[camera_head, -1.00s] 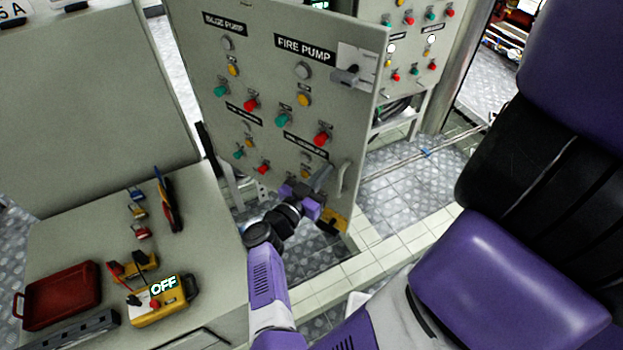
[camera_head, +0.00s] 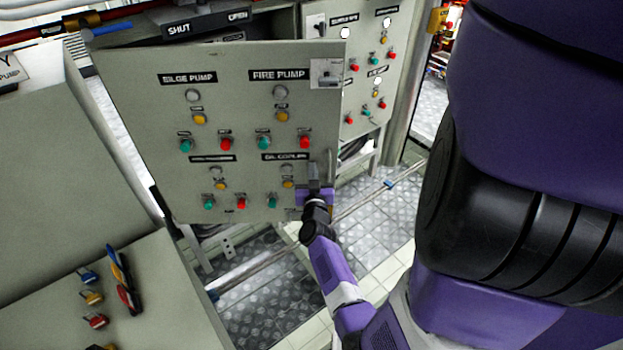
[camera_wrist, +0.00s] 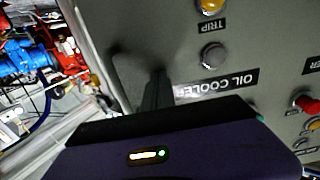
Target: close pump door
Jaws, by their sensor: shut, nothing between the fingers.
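The pump door (camera_head: 225,140) is a grey panel with labels, lamps and coloured buttons, and it stands open at an angle in the head view. A latch (camera_head: 326,73) sits at its upper right corner and a handle (camera_head: 331,163) near its lower right edge. My gripper (camera_head: 315,181) is shut and empty at the door's lower right, close against its face by the handle. In the wrist view the door face (camera_wrist: 200,60) fills the middle, beyond the dark gripper body. Whether the fingers touch the door is hidden.
A second grey control panel (camera_head: 362,75) stands behind to the right. A bench (camera_head: 160,295) with small coloured items is at lower left. A rail (camera_head: 375,195) crosses the metal floor. Bare floor (camera_head: 280,305) shows below the door.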

